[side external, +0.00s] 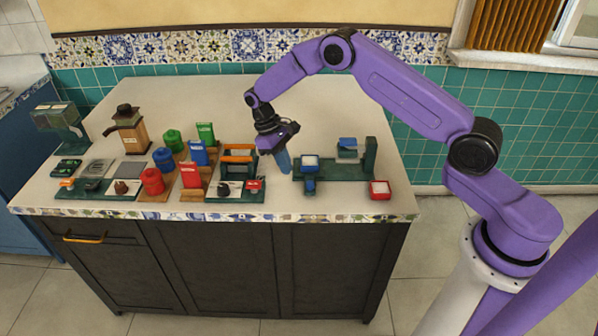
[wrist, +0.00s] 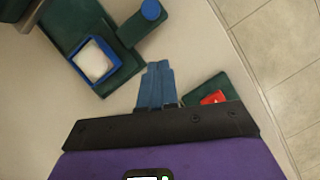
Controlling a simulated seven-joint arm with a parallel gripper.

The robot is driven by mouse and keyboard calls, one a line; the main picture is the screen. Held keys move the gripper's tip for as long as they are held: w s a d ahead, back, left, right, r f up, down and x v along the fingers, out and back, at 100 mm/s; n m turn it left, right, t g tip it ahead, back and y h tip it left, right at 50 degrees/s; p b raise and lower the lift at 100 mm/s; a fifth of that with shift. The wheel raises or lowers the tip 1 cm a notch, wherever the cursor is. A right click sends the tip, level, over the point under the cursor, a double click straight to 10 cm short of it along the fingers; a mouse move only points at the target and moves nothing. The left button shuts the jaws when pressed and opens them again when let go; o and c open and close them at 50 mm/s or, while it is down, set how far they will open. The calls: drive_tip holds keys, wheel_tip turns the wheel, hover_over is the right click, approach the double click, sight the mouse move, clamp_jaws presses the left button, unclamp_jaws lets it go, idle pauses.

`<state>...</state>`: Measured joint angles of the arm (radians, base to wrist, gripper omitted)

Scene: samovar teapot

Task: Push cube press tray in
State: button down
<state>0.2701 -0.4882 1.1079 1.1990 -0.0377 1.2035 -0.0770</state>
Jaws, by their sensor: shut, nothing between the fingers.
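The green cube press (side external: 335,170) stands on the right part of the counter, with an upright green column at its right end. Its blue-rimmed square tray (side external: 311,155) holds something white and sits at the left end of the green base. The tray also shows at the upper left of the wrist view (wrist: 75,63). A green arm with a blue knob (side external: 309,184) sticks out toward the counter's front edge. My gripper (side external: 284,168) has blue fingers, shut and empty, pointing down just left of the tray. In the wrist view the fingertips (wrist: 158,66) are apart from tray and knob.
A red-rimmed tray (side external: 380,190) with white contents stands right of the press. Left of my gripper is a green stand with orange bars (side external: 239,153) and a red piece (side external: 254,185). Canisters and a grinder (side external: 130,130) stand farther left. The back counter is clear.

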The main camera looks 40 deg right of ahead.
sight(306, 188)
drive_tip(key=shift+s+d+f, duration=0.2)
drive_tip(key=shift+s+f, duration=0.1)
drive_tip(key=shift+s, duration=0.35)
drive_tip(key=shift+s+d+f, duration=0.2)
drive_tip(key=shift+s+f, duration=0.05)
drive_tip(key=shift+s, duration=0.35)
drive_tip(key=shift+s+d, duration=0.3)
drive_tip(key=shift+s, duration=0.6)
drive_tip(key=s+d, duration=0.8)
drive_tip(key=shift+s, duration=0.1)
drive_tip(key=shift+f, duration=0.1)
